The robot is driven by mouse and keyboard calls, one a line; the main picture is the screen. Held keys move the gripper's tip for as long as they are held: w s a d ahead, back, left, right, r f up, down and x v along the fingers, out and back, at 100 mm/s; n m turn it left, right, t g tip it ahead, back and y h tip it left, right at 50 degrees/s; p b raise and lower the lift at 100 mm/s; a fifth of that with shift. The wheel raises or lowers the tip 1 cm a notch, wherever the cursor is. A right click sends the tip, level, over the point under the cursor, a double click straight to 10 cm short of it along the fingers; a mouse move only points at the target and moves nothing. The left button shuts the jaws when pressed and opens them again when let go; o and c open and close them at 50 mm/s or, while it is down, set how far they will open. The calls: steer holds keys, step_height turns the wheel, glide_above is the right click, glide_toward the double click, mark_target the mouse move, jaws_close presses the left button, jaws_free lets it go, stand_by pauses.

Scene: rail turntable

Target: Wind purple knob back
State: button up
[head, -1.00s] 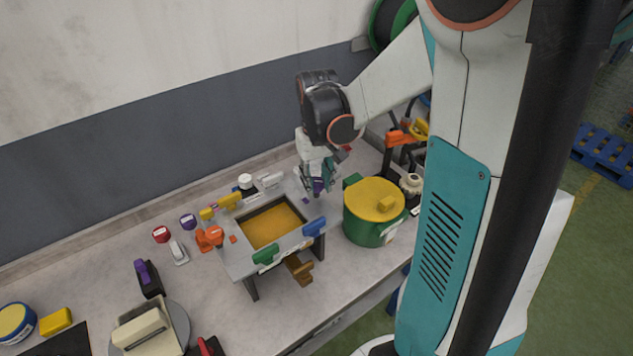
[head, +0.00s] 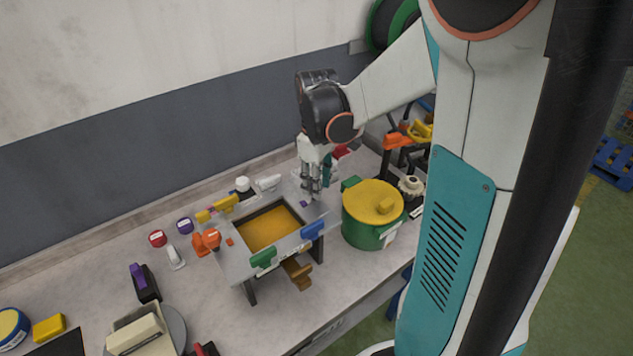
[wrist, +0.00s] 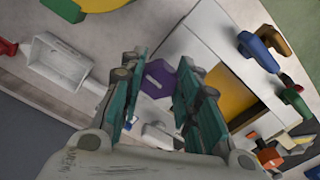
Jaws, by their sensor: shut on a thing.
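The purple knob (wrist: 158,78) shows in the wrist view between the teal fingers of my gripper (wrist: 164,68), which are shut on it. In the head view my gripper (head: 312,190) points down at the back right corner of the grey raised frame (head: 232,262). There the fingers hide most of the knob, and its turn angle cannot be read. A small purple patch (head: 304,204) shows on the frame beside the fingertips.
The green pot with a yellow lid (head: 373,196) stands close right of the frame. Blue (head: 312,230), green (head: 264,257), yellow (head: 224,203) and orange (head: 206,241) parts sit around the frame's edge. The wall is behind.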

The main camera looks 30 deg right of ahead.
stand_by(0.3)
steer(key=o, duration=1.1)
steer(key=shift+c, duration=0.2)
step_height(320, 180, up, 12)
steer(key=shift+s, duration=0.1)
